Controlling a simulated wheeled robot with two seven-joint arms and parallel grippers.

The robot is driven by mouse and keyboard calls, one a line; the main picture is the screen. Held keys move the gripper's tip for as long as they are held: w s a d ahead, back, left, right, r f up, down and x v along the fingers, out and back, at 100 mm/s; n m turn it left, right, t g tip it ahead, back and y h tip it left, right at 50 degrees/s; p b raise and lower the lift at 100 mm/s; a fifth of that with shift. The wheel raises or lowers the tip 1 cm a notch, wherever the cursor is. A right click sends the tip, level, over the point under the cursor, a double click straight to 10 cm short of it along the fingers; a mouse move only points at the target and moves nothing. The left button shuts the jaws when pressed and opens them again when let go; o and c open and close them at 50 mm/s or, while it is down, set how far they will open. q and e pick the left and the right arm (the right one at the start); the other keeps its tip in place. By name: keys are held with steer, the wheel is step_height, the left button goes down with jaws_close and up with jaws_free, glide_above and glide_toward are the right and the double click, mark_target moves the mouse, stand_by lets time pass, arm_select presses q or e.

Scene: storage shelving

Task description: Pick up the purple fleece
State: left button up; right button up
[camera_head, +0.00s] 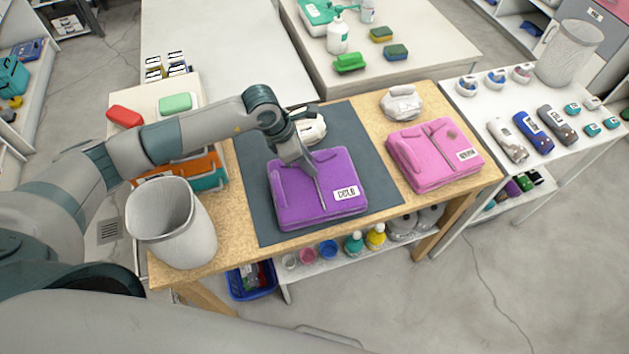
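The purple fleece (318,195) lies folded on a dark grey mat (258,222) on the wooden table, with a white label (346,193) at its lower right. My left gripper (307,165) reaches in from the left and points down at the fleece's far edge, hiding part of it. Its fingertips overlap the fleece in the picture. I cannot tell whether they touch it or how far apart they are. My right gripper is not in view.
A pink fleece (434,157) lies to the right on the table (390,205). A white bundled item (313,128) sits just behind my gripper, and another (401,103) is farther right. A grey bin (172,222) stands at the table's left end.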

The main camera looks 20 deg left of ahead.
arm_select(q)
steer(key=shift+f, duration=0.2)
stand_by(0.3)
jaws_close()
steer(key=shift+w+r, duration=0.1)
stand_by(1.2)
